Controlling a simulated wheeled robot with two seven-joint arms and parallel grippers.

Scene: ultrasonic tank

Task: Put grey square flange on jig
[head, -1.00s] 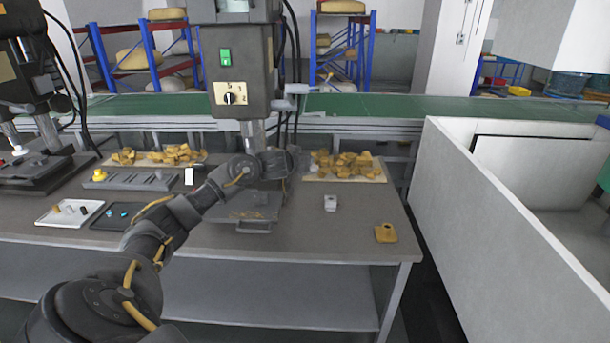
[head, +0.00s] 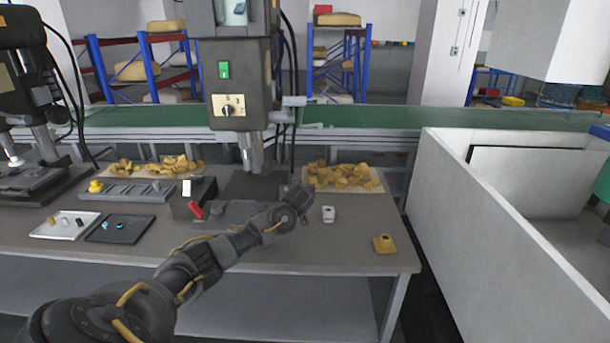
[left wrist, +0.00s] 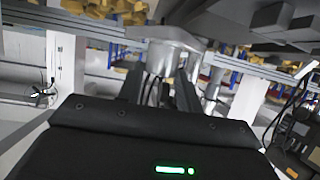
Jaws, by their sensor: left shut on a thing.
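My left gripper (head: 299,193) is at the end of the arm from the left, over the bench to the right of the drill press base. Its fingers are hard to make out there. In the left wrist view a light grey metal piece (left wrist: 178,38) shows at the ends of the dark fingers (left wrist: 160,88); it looks like the grey square flange, gripped. A long grey fixture (head: 140,194) with a yellow piece (head: 95,186) on its left end lies on the bench; it may be the jig. My right gripper is not in view.
A small light grey part (head: 328,214) and a yellow square flange (head: 384,244) stand on the right of the bench. A drill press (head: 240,85), a red lever (head: 195,209), trays (head: 118,230) and yellow part heaps (head: 343,176) are nearby. A white-walled tank (head: 500,210) is at right.

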